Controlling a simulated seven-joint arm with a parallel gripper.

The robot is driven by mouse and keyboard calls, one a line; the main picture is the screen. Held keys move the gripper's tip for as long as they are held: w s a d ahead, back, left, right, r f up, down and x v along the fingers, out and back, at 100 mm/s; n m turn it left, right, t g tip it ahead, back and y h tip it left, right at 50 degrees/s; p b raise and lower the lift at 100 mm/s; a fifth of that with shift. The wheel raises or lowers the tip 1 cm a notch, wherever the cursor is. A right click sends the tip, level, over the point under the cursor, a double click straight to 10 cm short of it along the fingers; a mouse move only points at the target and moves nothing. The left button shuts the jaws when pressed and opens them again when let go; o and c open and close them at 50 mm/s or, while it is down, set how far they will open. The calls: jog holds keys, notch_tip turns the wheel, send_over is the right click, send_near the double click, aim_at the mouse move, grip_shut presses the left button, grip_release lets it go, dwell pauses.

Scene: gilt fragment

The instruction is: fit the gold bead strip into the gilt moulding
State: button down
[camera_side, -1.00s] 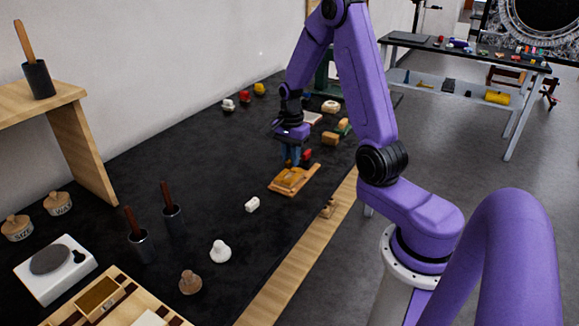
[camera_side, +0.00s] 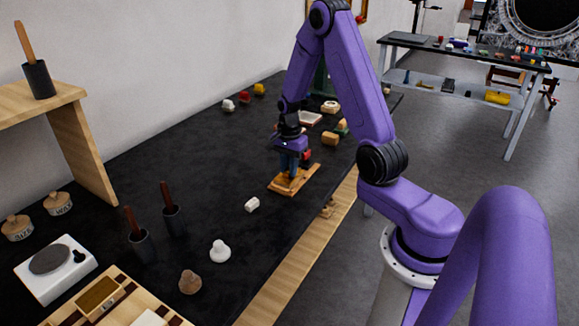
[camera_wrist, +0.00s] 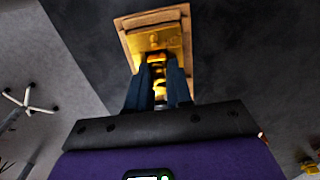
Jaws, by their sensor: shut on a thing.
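The gilt moulding (camera_wrist: 155,38) shows gold on a pale wooden board in the wrist view. In the side view the board (camera_side: 306,176) lies on the black table top, below my gripper (camera_side: 289,171). In the wrist view my gripper (camera_wrist: 157,76) points its two blue-grey fingers at the moulding. It is shut on the gold bead strip (camera_wrist: 157,70), whose shiny beads show between the fingers. The strip's far end is close to or over the moulding; I cannot tell whether they touch. In the side view the fingers hide the strip.
A white piece (camera_side: 252,204) and a white knob-like piece (camera_side: 220,250) stand in front of the board. Two dark pots (camera_side: 173,219) with brown handles are at left. Several small coloured items lie behind the gripper. The table's wooden edge (camera_side: 290,267) runs along the right.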

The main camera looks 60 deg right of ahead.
jog(key=shift+s+f, duration=0.2)
jog(key=shift+f, duration=0.4)
jog(key=c, duration=1)
grip_release()
jog(key=shift+a, duration=0.1)
notch_tip(320, 180, up, 13)
jog(key=s+a+r+n, duration=0.1)
jog(key=a+r+n, duration=0.1)
jog(key=a+n, duration=0.8)
jog(key=s+a+n, duration=0.4)
jog(key=s+n, duration=0.3)
jog(key=s+a+n, duration=0.4)
jog(key=s+n, duration=0.2)
jog(key=s, duration=0.2)
jog(key=s+a+r+n, duration=0.1)
jog(key=s+a+n, duration=0.4)
jog(key=s+n, duration=0.2)
jog(key=shift+s+n, duration=0.3)
jog(key=shift+s, duration=0.35)
